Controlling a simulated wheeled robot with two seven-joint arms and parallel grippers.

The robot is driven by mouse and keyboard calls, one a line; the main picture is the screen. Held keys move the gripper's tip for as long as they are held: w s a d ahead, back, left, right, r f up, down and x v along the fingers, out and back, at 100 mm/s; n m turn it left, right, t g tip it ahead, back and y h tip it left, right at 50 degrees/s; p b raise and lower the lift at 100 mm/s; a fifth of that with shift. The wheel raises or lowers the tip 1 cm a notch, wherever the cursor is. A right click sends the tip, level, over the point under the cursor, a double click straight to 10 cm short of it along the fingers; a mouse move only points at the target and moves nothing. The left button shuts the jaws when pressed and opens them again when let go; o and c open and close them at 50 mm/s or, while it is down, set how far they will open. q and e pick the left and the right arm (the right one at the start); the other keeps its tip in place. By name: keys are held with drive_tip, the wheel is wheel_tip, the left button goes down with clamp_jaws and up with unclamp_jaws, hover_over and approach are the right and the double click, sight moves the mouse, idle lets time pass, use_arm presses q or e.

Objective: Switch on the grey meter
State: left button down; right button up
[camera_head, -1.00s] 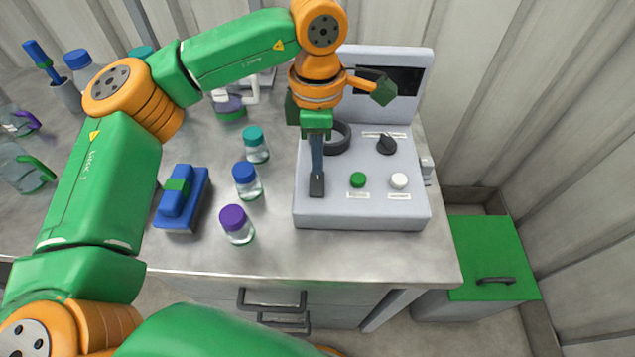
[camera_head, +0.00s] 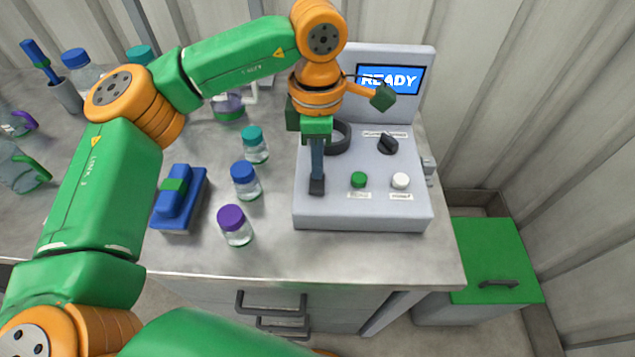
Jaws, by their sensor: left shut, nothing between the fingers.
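The grey meter (camera_head: 280,215) label aside, the grey meter body (camera_head: 380,215) stands at the right end of the bench. Its screen (camera_head: 390,79) is lit blue and reads "READY". Its front panel has a green button (camera_head: 359,179), a white button (camera_head: 400,181), a black knob (camera_head: 388,144) and a dark ring (camera_head: 341,138). My left gripper (camera_head: 317,187) is shut and empty, pointing down over the panel's left part, left of the green button. Whether its tip touches the panel I cannot tell. The gripper hides part of the panel and ring. My right gripper is not in view.
Bottles with teal (camera_head: 253,136), blue (camera_head: 243,174) and purple (camera_head: 232,218) caps stand left of the meter. A blue block-shaped thing (camera_head: 181,200) lies further left. A green-lidded bin (camera_head: 495,262) stands on the floor at right. The bench front is clear.

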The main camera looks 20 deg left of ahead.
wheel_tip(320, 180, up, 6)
drive_tip(key=p, duration=0.6)
